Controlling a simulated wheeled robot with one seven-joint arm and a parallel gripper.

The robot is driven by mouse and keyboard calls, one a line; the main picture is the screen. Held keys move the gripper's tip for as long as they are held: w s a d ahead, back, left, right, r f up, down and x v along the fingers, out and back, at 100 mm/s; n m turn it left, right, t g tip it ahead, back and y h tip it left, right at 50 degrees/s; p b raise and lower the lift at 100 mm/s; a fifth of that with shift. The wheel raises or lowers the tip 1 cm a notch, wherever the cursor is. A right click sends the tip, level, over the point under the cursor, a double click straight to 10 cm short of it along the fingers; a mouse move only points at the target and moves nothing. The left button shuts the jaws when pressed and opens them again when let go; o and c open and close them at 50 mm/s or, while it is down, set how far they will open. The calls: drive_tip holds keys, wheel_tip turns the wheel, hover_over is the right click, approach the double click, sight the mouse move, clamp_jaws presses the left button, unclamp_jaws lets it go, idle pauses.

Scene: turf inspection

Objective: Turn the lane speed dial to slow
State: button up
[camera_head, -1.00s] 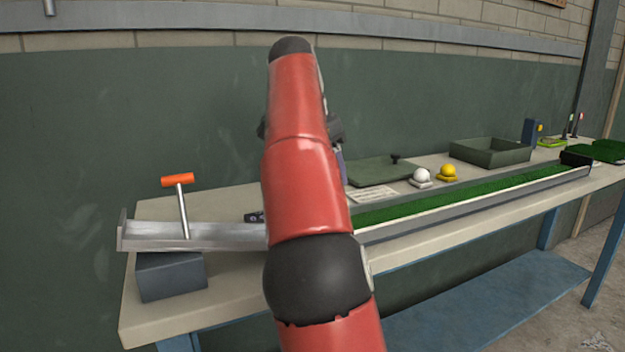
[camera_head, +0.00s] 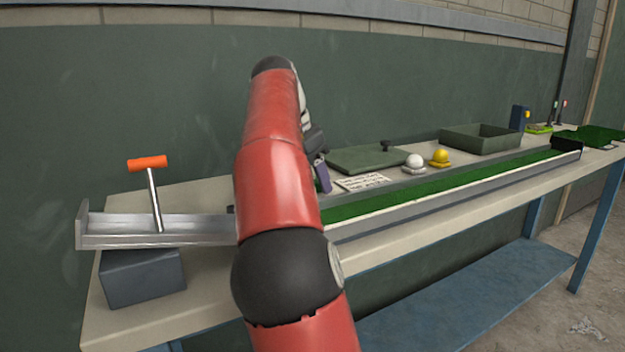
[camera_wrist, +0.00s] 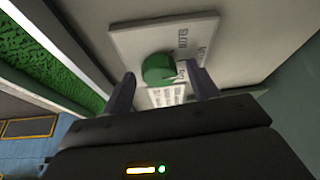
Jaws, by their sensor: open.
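The lane speed dial is a green round knob (camera_wrist: 158,68) on a pale plate (camera_wrist: 128,42) with printed lettering, in the upper middle of the wrist view. The lettering is too blurred to read. My gripper (camera_wrist: 162,88) is open, with one finger on each side of the knob's near side in that view. I cannot tell whether either finger touches it. In the head view my red arm hides the dial, and only part of my gripper (camera_head: 321,172) shows to the right of the arm.
A green turf lane (camera_head: 440,187) runs along the table. A metal chute (camera_head: 190,232) with an orange-handled lever (camera_head: 148,163) is at left. Behind the lane are a white ball (camera_head: 414,161), a yellow ball (camera_head: 440,158), a printed card (camera_head: 362,182) and an open green tray (camera_head: 482,141).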

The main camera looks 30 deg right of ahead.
drive_tip(key=c, duration=1)
drive_tip(key=shift+n, duration=0.5)
drive_tip(key=n, duration=0.1)
drive_tip(key=n+t, duration=0.1)
drive_tip(key=n, duration=0.1)
drive_tip(key=shift+s+d+r+n+y, duration=0.1)
drive_tip(key=shift+s+n+y, duration=0.1)
drive_tip(key=shift+n+y, duration=0.15)
drive_tip(key=shift+n+t+y+p, duration=0.55)
drive_tip(key=shift+n+t+p, duration=0.45)
drive_tip(key=shift+n, duration=1.15)
drive_tip(key=o, duration=1)
